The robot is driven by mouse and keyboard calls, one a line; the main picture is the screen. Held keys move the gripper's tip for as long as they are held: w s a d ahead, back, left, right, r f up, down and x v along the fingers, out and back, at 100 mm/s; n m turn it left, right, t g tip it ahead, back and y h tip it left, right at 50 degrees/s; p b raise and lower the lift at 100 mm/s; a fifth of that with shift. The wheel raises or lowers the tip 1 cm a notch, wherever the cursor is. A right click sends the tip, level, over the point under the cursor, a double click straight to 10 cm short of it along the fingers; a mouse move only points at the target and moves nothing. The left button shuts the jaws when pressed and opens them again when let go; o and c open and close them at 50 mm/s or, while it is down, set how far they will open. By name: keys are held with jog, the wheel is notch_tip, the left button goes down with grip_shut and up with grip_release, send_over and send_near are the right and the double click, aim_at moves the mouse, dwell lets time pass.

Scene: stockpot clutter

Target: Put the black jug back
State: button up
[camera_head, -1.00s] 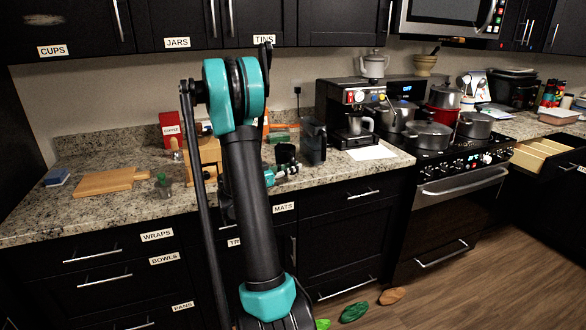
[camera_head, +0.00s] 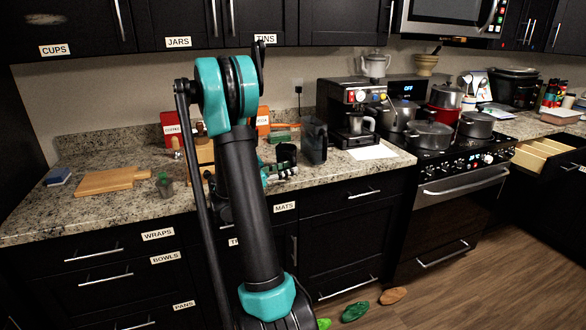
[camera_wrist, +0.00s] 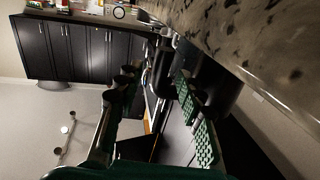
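The black jug (camera_head: 314,141) appears to be the tall dark vessel standing upright on the counter, left of the coffee machine, in the head view. A shorter dark cup (camera_head: 286,153) stands left of it. My gripper (camera_head: 278,172) is at the counter's front edge, in front of the cup and lower left of the jug, partly behind my arm. In the wrist view my gripper (camera_wrist: 150,115) has its green-padded fingers spread apart. A dark curved shape shows beyond the fingers; I cannot tell what it is. Nothing is clearly held.
The granite counter (camera_head: 110,207) runs along the wall, and its edge is close in the wrist view. A cutting board (camera_head: 108,181), a small glass (camera_head: 164,185) and a red box (camera_head: 170,127) are at left. The coffee machine (camera_head: 342,98) and several pots are at right. A drawer (camera_head: 548,152) is open.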

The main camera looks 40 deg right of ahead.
jog(key=a, duration=0.8)
jog(key=shift+w+a, duration=0.15)
jog(key=shift+a, duration=0.2)
dwell(0.8)
